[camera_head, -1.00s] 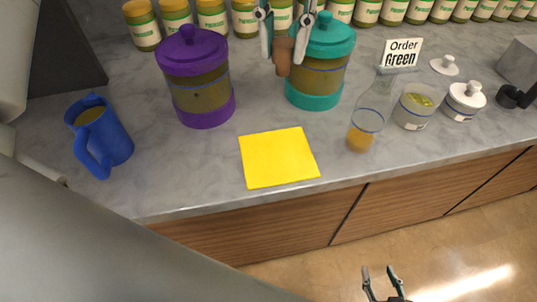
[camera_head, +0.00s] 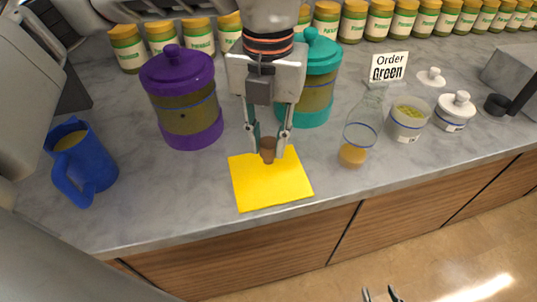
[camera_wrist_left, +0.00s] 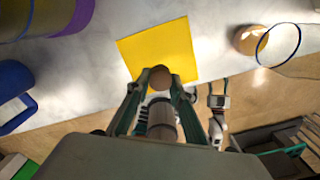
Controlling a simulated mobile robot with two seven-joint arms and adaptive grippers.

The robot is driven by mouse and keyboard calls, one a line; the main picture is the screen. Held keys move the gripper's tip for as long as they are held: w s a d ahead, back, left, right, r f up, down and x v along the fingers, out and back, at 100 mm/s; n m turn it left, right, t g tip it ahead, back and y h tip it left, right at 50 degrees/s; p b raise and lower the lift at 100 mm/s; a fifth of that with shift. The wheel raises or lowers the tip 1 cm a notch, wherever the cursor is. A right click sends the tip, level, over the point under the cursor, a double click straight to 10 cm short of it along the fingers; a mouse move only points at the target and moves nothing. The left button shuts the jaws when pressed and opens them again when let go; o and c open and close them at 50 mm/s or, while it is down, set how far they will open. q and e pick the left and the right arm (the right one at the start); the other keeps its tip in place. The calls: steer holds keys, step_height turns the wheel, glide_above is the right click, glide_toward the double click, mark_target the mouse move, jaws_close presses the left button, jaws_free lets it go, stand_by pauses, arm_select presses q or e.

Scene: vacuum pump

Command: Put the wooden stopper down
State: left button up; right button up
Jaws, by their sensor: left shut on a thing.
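The brown wooden stopper (camera_head: 268,149) is between the fingertips of my left gripper (camera_head: 268,153), which is shut on it. It is over the back edge of the yellow square mat (camera_head: 270,187); I cannot tell whether it touches the mat. In the left wrist view the stopper (camera_wrist_left: 159,78) shows its round end between the fingers of my left gripper (camera_wrist_left: 157,92), in front of the yellow mat (camera_wrist_left: 158,46). My right gripper (camera_head: 381,294) shows only its fingertips at the bottom edge, spread apart, off the counter.
A purple-lidded jar (camera_head: 182,100) and a teal-lidded jar (camera_head: 317,85) stand behind. A blue jug (camera_head: 83,165) is at left. Counter around the mat is clear.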

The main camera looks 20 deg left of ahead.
mark_target(268, 158)
arm_select(q)
steer(key=shift+f, duration=2.2)
steer(key=shift+f, duration=0.15)
steer(key=o, duration=0.8)
step_height(268, 158, up, 12)
steer(key=shift+r+p, duration=0.2)
steer(key=shift+p, duration=0.15)
steer(key=shift+s, duration=0.1)
